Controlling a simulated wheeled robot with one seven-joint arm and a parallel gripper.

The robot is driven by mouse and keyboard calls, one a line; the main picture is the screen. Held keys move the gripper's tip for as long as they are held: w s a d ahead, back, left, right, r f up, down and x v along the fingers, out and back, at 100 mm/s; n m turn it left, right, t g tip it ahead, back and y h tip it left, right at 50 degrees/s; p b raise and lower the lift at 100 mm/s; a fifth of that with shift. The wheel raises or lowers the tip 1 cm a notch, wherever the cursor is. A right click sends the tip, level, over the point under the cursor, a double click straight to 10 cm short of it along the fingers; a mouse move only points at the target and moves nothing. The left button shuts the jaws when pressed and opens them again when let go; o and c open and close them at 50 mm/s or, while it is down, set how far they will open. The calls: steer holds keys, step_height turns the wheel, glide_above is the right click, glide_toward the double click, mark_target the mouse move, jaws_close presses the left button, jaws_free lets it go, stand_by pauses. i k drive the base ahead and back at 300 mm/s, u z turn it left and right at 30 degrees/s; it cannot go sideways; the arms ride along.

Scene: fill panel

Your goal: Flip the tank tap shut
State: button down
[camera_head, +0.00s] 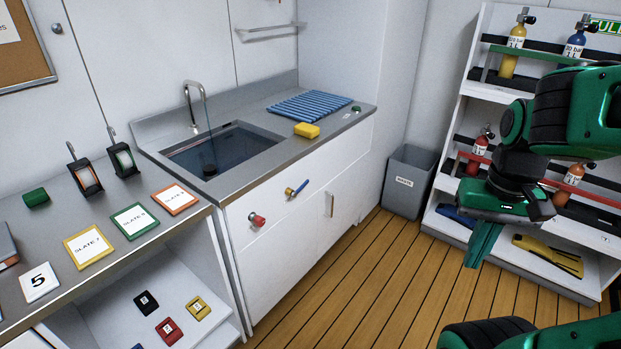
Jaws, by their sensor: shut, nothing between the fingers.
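Two fittings are on the white front of the sink cabinet. One is a small tap with a blue lever (300,187) and a brass-coloured body; its lever slants up to the right. The other is a red round knob (257,220), lower and to the left. No label tells which is the tank tap. My gripper (482,250) is at the right, fingers shut and empty, pointing down. It is well apart from both fittings, in front of the shelf rack.
A steel sink (225,147) with a curved faucet (190,100) tops the cabinet; a thin clear streak hangs below the spout. A waste bin (407,182) stands by the rack (470,100) of cylinders. Open wooden floor (350,270) lies before the cabinet.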

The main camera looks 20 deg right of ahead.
mark_target(294, 194)
steer(key=z, duration=0.05)
steer(key=i, duration=1)
steer(key=u, duration=0.05)
